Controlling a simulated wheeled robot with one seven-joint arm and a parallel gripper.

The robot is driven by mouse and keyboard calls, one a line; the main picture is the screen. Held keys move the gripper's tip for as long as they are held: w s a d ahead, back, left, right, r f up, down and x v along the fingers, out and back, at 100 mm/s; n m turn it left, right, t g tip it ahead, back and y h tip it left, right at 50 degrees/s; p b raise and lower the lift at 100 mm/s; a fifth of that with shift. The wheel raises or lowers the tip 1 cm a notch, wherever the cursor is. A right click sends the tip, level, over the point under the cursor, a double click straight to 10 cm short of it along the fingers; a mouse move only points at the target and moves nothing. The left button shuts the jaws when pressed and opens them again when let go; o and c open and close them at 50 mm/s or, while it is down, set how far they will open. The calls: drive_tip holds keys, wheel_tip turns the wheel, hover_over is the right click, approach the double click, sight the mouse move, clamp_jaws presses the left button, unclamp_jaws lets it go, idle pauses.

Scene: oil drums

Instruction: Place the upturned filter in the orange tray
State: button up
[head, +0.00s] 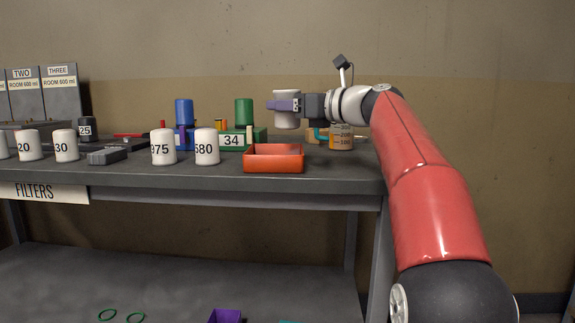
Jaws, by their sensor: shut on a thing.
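My gripper (284,105) is shut on a white filter (287,122) and holds it in the air. The gripper's purple fingers cross the filter's side, and the filter's top and bottom show above and below them. I see no number on this filter, and which way up it is I cannot tell. The orange tray (274,167) sits at the front edge of the bench, below the held filter and slightly to its left. The tray looks empty, though its floor is only partly visible.
White filters marked 680 (207,148) and 975 (163,147) stand left of the tray on the bench (225,176). Blue (184,112) and green (244,113) cylinders stand behind. A grey block (107,156) lies further left.

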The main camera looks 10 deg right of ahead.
wheel_tip(320, 180, down, 8)
drive_tip(key=b, duration=0.3)
drive_tip(key=shift+f+b, duration=0.25)
drive_tip(key=shift+b, duration=0.05)
drive_tip(key=shift+r, duration=0.1)
drive_tip(key=o, duration=1.3)
drive_tip(key=shift+c, duration=0.2)
drive_tip(key=shift+s+d, duration=0.1)
drive_tip(key=v, duration=1.1)
drive_tip(key=shift+s+d, duration=0.25)
drive_tip(key=shift+s, duration=0.1)
